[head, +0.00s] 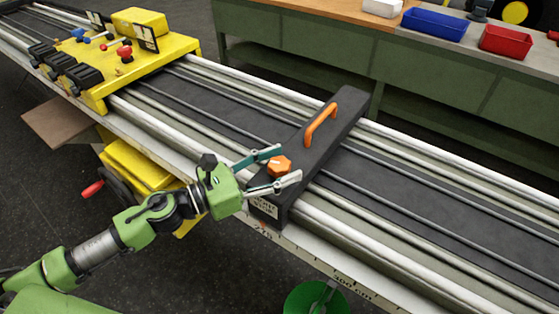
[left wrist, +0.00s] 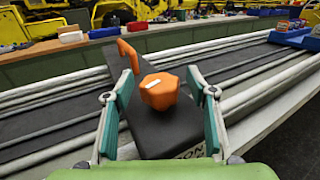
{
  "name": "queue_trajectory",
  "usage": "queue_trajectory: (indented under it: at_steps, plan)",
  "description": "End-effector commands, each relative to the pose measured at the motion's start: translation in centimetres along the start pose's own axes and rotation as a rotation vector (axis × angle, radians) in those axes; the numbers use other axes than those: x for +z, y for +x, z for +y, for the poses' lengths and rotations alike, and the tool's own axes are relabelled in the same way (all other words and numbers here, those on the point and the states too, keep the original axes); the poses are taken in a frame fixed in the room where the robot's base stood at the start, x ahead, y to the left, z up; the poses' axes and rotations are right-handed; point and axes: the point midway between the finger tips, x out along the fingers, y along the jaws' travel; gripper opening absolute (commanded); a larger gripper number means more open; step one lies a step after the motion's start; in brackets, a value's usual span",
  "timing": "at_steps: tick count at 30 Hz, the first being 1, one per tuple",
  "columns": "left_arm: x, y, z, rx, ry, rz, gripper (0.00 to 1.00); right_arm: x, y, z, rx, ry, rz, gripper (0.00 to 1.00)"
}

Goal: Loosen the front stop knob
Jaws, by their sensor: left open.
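The front stop is a black bar (head: 340,118) lying across the rails, with an orange handle (head: 321,125) on its top. The orange stop knob (head: 279,165) sits on the near end of the bar. My left gripper (head: 284,164) is open, with one finger on each side of the knob. In the left wrist view the lobed knob (left wrist: 160,91) stands between the two teal finger pads (left wrist: 160,105), with a visible gap on both sides. A white mark shows on the knob's top. My right gripper is not in view.
A yellow carriage (head: 150,65) with levers and red and blue knobs stands on the rails at upper left. A green workbench (head: 390,75) with blue (head: 436,23) and red (head: 505,41) bins runs behind. A green round container (head: 315,299) stands below the rail's near edge.

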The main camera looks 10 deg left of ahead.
Motion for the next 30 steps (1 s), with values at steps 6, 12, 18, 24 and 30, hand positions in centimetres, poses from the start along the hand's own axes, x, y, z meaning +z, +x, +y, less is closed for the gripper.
queue_trajectory:
  at_steps: [6, 12, 18, 24, 30]
  plan:
    - [0.0, 0.1, 0.0, 0.0, 0.001, 0.0, 0.52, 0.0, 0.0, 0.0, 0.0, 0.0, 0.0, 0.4]
    - [0.0, 0.1, 0.0, 0.0, 0.001, -0.001, 0.13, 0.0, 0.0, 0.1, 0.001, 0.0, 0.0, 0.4]
    - [0.0, 0.1, 0.0, 0.003, 0.0, -0.001, 0.13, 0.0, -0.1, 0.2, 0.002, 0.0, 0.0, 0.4]
    - [0.3, 0.1, -0.1, 0.043, -0.002, -0.002, 0.13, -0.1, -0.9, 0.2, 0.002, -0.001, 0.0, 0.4]
    - [0.5, 0.1, -0.2, 0.155, -0.005, -0.001, 0.13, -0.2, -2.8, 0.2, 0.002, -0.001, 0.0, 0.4]
